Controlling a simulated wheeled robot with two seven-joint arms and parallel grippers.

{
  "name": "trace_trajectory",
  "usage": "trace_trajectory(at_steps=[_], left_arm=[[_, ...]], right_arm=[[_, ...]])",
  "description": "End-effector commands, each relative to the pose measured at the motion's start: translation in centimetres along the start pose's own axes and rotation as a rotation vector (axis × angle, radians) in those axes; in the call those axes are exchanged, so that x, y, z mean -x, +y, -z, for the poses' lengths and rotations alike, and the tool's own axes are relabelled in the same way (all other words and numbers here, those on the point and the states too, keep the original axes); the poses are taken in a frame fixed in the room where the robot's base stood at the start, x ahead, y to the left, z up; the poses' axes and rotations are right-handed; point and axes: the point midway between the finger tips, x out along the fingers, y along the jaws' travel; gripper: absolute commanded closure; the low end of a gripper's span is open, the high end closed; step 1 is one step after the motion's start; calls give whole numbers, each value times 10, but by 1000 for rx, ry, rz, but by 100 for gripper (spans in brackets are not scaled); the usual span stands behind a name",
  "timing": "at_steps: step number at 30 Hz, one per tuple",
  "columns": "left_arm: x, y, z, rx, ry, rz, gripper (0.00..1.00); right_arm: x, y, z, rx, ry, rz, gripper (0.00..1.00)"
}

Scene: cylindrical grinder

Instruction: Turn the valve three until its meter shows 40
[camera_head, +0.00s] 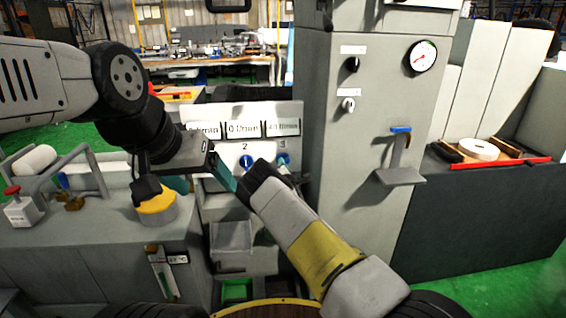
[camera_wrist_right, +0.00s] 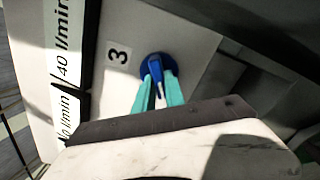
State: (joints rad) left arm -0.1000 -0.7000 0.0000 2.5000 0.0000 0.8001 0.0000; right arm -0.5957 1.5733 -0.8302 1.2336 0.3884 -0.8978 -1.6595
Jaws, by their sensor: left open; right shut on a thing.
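In the right wrist view the blue knob (camera_wrist_right: 155,66) is near the numeral 3. My right gripper (camera_wrist_right: 157,80) is shut on its handle, one teal finger on each side. In the head view my right gripper (camera_head: 279,164) reaches the knob from below. The meter in line with valve three (camera_wrist_right: 64,42) reads 40 l/min. My left gripper (camera_head: 205,182) is open and empty, left of valve two, its teal fingers apart.
Valve two (camera_head: 246,161) is just left of valve three, close to my left gripper. A grey cabinet (camera_head: 340,130) with knobs and a round gauge (camera_head: 423,56) stands to the right. A yellow-and-black part (camera_head: 157,205) sits below my left wrist.

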Motion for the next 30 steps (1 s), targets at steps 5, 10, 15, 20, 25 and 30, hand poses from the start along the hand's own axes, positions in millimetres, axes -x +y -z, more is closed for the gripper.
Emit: trace_trajectory(at_steps=[5, 10, 15, 20, 25, 30], left_arm=[[0, 0, 0, 0, 0, 0, 24], [0, 0, 0, 0, 0, 0, 24], [0, 0, 0, 0, 0, 0, 24], [0, 0, 0, 0, 0, 0, 24], [0, 0, 0, 0, 0, 0, 24], [0, 0, 0, 0, 0, 0, 24]], right_arm=[[1, -1, 1, 60, 1, 2, 100], [0, -2, 1, 86, 1, 2, 100], [0, -2, 1, 92, 1, 2, 100], [1, -2, 1, 92, 1, 2, 100], [1, -2, 1, 91, 1, 2, 70], [0, -1, 0, 91, 1, 1, 64]])
